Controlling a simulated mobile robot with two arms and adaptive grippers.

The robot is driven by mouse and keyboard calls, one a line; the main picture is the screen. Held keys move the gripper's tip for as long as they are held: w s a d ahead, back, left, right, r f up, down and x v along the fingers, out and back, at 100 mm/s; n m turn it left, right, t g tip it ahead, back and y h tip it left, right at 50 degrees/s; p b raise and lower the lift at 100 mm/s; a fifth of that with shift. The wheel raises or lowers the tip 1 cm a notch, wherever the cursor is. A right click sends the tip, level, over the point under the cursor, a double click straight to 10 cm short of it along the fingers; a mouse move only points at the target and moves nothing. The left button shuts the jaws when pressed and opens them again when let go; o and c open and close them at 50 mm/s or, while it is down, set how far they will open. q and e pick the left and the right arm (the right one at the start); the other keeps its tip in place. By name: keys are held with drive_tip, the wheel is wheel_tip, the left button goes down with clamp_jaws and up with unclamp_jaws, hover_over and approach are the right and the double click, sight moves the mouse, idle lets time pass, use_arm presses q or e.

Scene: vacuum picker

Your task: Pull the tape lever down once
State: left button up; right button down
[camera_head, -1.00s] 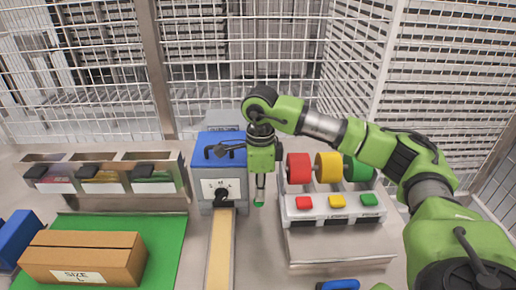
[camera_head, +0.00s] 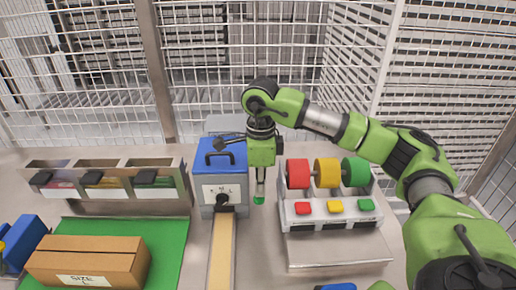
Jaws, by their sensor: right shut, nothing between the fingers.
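The tape dispenser is a blue and grey box (camera_head: 222,170) with a black handle on top and a white label on its front. A black knob (camera_head: 222,200) sticks out low on the front, above a tan strip (camera_head: 221,250) that runs toward me. A dark lever-like part (camera_head: 231,139) shows at the box's top, partly hidden by my right wrist. My right gripper (camera_head: 259,197) points down just right of the box, shut and empty. I cannot tell whether it touches the box. My left gripper is not in view.
Right of the gripper stands a rack with red, yellow and green rolls (camera_head: 327,173) and matching buttons (camera_head: 335,206). At left are a three-bin holder (camera_head: 108,200) and a cardboard box (camera_head: 88,262) on a green mat (camera_head: 170,245). A wire fence closes the back.

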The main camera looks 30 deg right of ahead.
wheel_tip(320, 180, up, 3)
drive_tip(key=shift+s+f+p, duration=0.1)
drive_tip(key=shift+p, duration=0.5)
wheel_tip(320, 180, up, 7)
drive_tip(key=w+d+p, duration=0.1)
drive_tip(key=w+p, duration=0.1)
drive_tip(key=p, duration=0.3)
drive_tip(key=shift+w+d+r, duration=0.15)
drive_tip(key=shift+w+r, duration=0.05)
drive_tip(key=shift+w, duration=0.05)
wheel_tip(320, 180, up, 6)
drive_tip(key=p, duration=0.4)
